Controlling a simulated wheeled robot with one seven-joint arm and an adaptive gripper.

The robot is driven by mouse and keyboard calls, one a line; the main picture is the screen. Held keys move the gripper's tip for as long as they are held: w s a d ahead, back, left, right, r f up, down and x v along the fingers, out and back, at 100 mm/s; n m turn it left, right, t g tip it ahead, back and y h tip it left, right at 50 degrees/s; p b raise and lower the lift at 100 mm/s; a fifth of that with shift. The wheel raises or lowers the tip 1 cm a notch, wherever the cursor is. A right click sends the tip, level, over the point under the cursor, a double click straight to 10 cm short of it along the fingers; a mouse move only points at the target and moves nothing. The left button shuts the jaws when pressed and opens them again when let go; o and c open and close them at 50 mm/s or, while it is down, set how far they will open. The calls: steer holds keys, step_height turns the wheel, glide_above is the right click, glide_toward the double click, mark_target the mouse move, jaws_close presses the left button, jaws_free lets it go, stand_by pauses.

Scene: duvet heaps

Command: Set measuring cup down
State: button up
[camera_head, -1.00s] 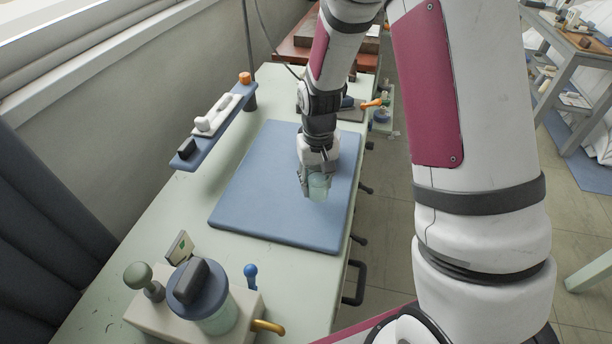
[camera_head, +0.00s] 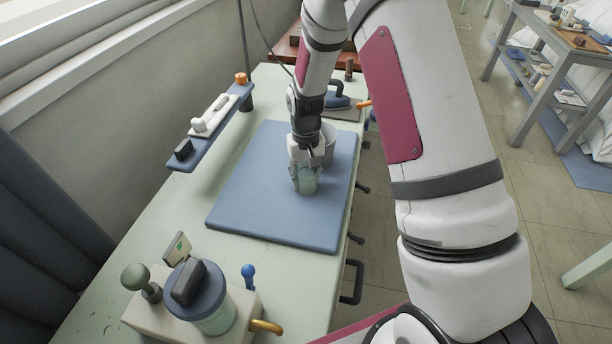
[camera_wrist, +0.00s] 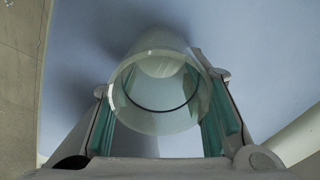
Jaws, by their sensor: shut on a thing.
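The measuring cup (camera_head: 308,184) is a clear, slightly greenish cup. In the wrist view the cup (camera_wrist: 156,95) stands between the two finger pads, with its round rim facing the camera. My gripper (camera_head: 304,178) is shut on it and points down over the blue mat (camera_head: 255,205) on the pale green bench. The cup is over the middle-right part of the mat. I cannot tell whether its base touches the mat. My fingers hide part of its sides.
A pale round object (camera_head: 329,141) shows just behind my gripper. A blue shelf (camera_head: 208,135) runs along the left. A lidded jar (camera_head: 212,318) and knobbed fixture stand at the front. The mat's left and front parts are clear.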

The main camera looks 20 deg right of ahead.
steer(key=shift+f, duration=0.15)
steer(key=o, duration=1.2)
